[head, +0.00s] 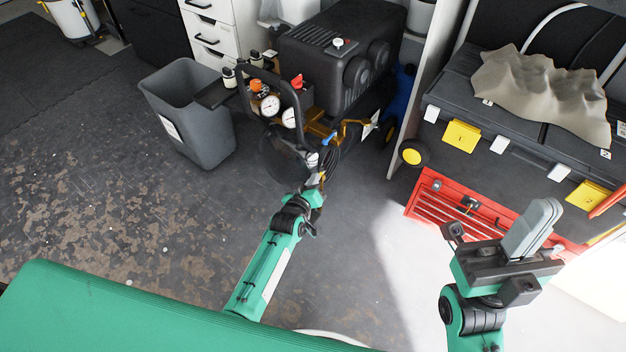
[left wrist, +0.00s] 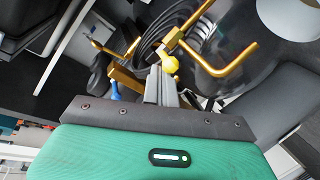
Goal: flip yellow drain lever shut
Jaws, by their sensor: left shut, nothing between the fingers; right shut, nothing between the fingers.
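The yellow drain lever (left wrist: 170,63) shows in the left wrist view as a small yellow piece among brass fittings, just beyond my left fingertips. Whether the fingers touch it I cannot tell. My left gripper (left wrist: 163,84) is shut and empty; in the head view it (head: 321,172) reaches low beside the black compressor (head: 335,60). In that view I cannot make out the lever clearly near the fingers. My right gripper (head: 532,228) is shut and empty, held up at the right, far from the compressor.
Brass pipes (left wrist: 232,62) and a blue handle (left wrist: 115,91) surround the left fingers; coiled black hose lies behind. A grey bin (head: 190,115) stands left of the compressor. A red tool chest (head: 455,205) is at the right. The floor at left is open.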

